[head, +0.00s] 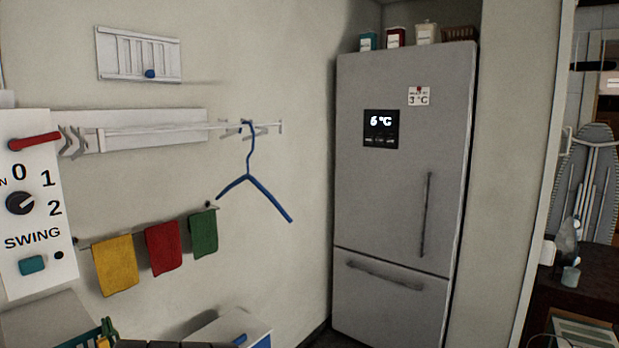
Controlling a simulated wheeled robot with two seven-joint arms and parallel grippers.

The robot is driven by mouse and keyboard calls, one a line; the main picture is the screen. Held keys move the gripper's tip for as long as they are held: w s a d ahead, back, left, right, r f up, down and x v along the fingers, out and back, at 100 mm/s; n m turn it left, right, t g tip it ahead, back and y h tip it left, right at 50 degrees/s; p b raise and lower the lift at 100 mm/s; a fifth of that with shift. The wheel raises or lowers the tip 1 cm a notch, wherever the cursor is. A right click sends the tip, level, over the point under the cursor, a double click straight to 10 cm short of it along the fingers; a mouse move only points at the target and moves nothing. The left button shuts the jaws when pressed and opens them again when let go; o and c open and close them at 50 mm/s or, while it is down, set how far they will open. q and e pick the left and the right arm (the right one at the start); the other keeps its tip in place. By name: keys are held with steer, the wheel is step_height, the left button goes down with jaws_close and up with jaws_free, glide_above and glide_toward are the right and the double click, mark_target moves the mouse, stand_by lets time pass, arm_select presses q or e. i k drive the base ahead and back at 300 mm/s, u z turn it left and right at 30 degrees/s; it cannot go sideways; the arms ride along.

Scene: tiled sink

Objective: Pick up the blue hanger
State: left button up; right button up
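The blue hanger (250,178) hangs by its hook from the white wall rack's rod (170,129), near the rod's right end. Its two arms slope down to the left and right, and nothing hangs on it. The hanger is left of the fridge and above the level of the cloths' lower edges. Neither of my grippers shows in the head view.
Yellow (115,264), red (163,247) and green (203,233) cloths hang on a rail below the rack. A grey fridge (400,180) stands to the right. A white control panel (34,210) is at the left. A white box (232,328) is below the cloths.

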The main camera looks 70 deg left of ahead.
mark_target(253, 179)
steer(key=u, duration=0.8)
steer(key=i, duration=1.15)
steer(key=u, duration=1.6)
steer(key=i, duration=0.2)
